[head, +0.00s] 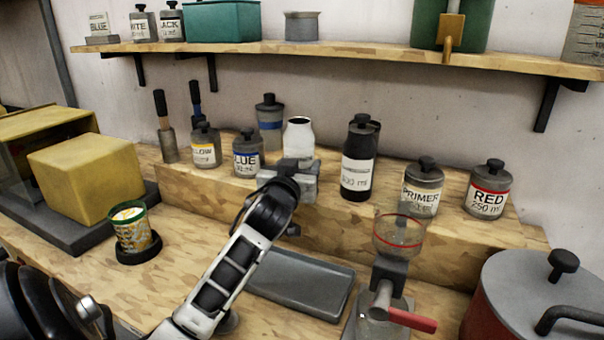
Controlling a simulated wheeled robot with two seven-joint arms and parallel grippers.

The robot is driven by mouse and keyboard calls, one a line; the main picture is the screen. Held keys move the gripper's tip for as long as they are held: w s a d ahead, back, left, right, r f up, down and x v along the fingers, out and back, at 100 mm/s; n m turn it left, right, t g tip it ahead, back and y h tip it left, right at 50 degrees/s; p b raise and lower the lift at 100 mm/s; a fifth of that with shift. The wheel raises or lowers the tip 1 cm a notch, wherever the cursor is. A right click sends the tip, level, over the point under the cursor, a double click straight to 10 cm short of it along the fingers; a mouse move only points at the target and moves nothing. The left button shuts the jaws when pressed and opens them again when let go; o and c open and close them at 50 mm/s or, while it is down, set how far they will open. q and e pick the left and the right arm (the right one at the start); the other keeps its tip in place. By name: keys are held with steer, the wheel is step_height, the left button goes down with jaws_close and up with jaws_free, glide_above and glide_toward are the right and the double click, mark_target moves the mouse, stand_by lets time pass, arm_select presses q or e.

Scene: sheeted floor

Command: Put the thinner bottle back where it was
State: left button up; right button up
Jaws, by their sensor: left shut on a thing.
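I cannot read the word thinner on any bottle. My right gripper is not in view.
The wooden step (330,212) also carries yellow (205,148), blue (248,158), primer (422,190) and red (488,192) bottles. Below are a grey tray (300,285), a glass-cupped device (398,240) and a red pot (530,290). A shelf (350,52) overhangs behind.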

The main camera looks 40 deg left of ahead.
arm_select(q)
steer(key=o, duration=1.3)
steer(key=shift+r, duration=0.2)
steer(key=shift+b+v, duration=0.7)
steer(key=shift+v, duration=5.3)
steer(key=shift+f, duration=0.1)
